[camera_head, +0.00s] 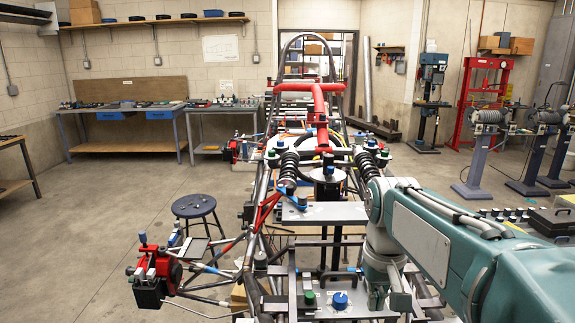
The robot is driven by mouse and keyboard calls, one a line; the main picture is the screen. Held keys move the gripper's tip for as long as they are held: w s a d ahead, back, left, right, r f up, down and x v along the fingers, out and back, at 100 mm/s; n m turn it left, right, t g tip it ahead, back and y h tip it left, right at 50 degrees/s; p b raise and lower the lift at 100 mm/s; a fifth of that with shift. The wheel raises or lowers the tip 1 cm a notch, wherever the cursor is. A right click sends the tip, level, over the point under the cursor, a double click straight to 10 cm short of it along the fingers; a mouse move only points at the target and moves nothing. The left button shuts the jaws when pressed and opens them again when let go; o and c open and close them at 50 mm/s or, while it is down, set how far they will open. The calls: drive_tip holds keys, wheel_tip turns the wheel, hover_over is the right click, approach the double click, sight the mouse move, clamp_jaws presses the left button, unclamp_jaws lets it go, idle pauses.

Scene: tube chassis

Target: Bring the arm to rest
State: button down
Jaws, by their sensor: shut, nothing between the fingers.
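My teal and grey arm comes in from the right edge and bends down at a pale grey joint. My gripper (400,302) hangs below this joint, low in the picture, in front of grey frame parts of the chassis. It is shut and I see nothing held in it. The fingertips are hard to tell from the metal behind them. The tube chassis (320,110), with a red bar and a grey hoop, stands in the middle. I cannot tell whether the gripper touches the chassis or its stand.
A round stool (193,205) and a red and black wheel-hub assembly (153,275) are at the left. Workbenches (125,110) line the back wall. A red press (484,95) and a drill press (431,95) stand at the back right. The left floor is mostly clear.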

drive_tip(key=shift+s+a, duration=0.3)
drive_tip(key=shift+s, duration=0.1)
drive_tip(key=shift+s+d+r+t, duration=0.15)
drive_tip(key=shift+s+d+t, duration=0.3)
drive_tip(key=shift+s, duration=0.25)
drive_tip(key=s+f+t, duration=0.4)
drive_tip(key=s, duration=0.7)
drive_tip(key=shift+s+t, duration=0.35)
drive_tip(key=shift+a, duration=0.1)
idle(0.5)
